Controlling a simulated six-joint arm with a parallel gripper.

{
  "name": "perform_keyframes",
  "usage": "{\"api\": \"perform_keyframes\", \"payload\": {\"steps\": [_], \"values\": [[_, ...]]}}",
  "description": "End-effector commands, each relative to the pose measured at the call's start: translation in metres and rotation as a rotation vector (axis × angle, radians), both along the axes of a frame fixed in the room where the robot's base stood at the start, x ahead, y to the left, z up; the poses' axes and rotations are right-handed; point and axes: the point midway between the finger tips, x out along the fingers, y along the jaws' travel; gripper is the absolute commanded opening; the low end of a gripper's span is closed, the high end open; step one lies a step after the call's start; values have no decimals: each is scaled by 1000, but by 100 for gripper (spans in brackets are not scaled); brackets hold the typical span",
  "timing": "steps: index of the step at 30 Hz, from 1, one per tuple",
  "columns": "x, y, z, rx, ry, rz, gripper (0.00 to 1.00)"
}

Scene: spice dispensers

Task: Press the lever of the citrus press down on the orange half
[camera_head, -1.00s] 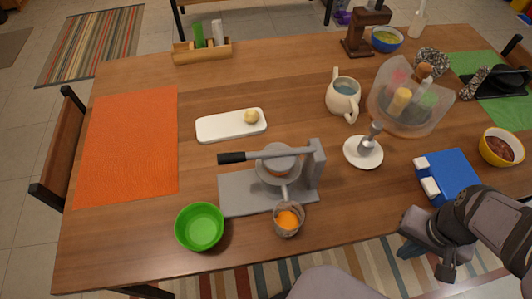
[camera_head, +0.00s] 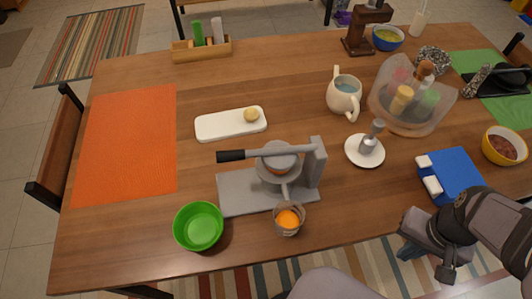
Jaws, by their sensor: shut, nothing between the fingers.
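The grey citrus press (camera_head: 235,190) stands on the wooden table, front centre. Its lever (camera_head: 284,152) runs from the hinge post at the right to a black handle on the left. It lies nearly level across the top of the press bowl. A little orange colour, the orange half (camera_head: 281,171), shows under the press head; most of it is hidden. A small metal cup (camera_head: 288,229) with orange content stands below the spout. My gripper (camera_head: 446,271) is low at the right, off the table's front edge, shut and empty, well apart from the lever.
A green bowl (camera_head: 198,226) stands left of the press. A white board (camera_head: 215,126) with a small yellow item lies behind it. A white saucer (camera_head: 381,157) holding a grey tool and a blue box (camera_head: 456,174) are to the right. The orange mat (camera_head: 125,145) is bare.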

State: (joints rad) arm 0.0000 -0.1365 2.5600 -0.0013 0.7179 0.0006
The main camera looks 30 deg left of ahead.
Motion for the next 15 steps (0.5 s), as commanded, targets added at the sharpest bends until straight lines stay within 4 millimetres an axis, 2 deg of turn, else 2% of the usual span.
{"api": "perform_keyframes", "payload": {"steps": [15], "values": [[0, 0, -18, 0, 0, 0, 0]]}}
